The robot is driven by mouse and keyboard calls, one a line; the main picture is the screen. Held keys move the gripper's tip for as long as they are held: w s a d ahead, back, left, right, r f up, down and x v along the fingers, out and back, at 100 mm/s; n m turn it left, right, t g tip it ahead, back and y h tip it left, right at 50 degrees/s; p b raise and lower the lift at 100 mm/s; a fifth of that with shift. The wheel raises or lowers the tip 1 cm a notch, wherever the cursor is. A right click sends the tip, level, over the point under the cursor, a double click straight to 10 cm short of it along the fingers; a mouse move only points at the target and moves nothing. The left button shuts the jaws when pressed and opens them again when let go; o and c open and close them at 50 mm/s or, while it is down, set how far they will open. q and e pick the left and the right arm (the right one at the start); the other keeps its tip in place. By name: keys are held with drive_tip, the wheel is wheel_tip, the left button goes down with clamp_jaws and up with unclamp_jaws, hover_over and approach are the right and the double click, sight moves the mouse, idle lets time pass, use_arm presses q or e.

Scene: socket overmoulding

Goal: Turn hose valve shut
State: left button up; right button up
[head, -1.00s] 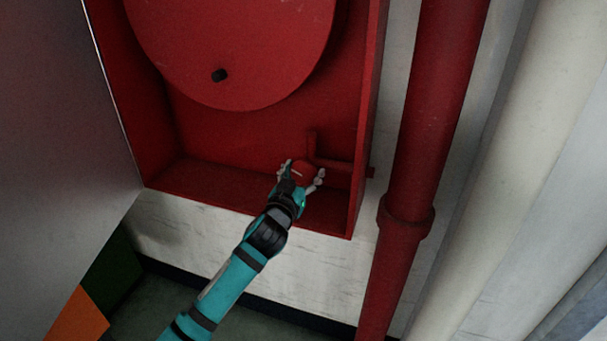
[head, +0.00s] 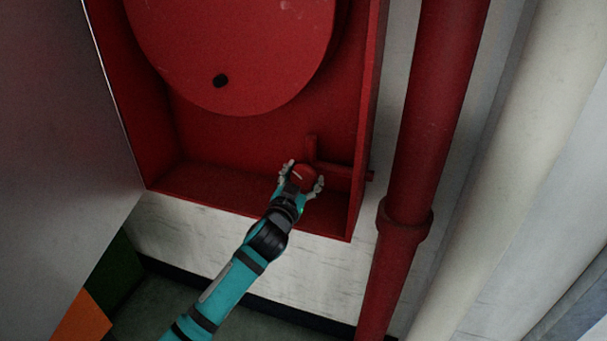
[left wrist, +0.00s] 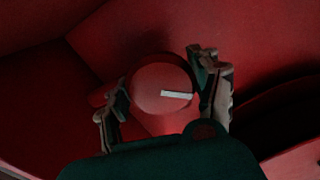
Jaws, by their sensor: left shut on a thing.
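The hose valve is a round red knob (head: 303,177) with a pale mark on its face, at the lower right inside the red cabinet. It also shows in the left wrist view (left wrist: 150,84), where the pale mark lies nearly level, right of the knob's middle. My left gripper (head: 302,182) is shut on the knob, one finger on each side. In the left wrist view its fingers (left wrist: 163,90) flank the knob. A red pipe (head: 335,171) joins the valve from the right. My right gripper is not in view.
The red cabinet (head: 230,191) has a raised right wall and a lower lip near the arm. A large red hose reel disc (head: 240,50) fills its upper part. A grey door (head: 60,150) stands open at left. A thick red pipe (head: 430,130) runs down at right.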

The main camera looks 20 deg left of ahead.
use_arm(q)
drive_tip(key=m+p, duration=0.2)
drive_tip(key=m, duration=0.3)
drive_tip(key=shift+r+m, duration=0.15)
drive_tip(key=shift+m, duration=0.15)
drive_tip(key=m+p, duration=0.2)
drive_tip(key=m, duration=0.2)
drive_tip(key=shift+m, duration=0.3)
drive_tip(key=o, duration=1.2)
drive_tip(key=shift+c, duration=0.2)
drive_tip(key=shift+s, duration=0.1)
drive_tip(key=s, duration=1.2)
drive_tip(key=shift+a, duration=0.25)
drive_tip(key=shift+w, duration=0.1)
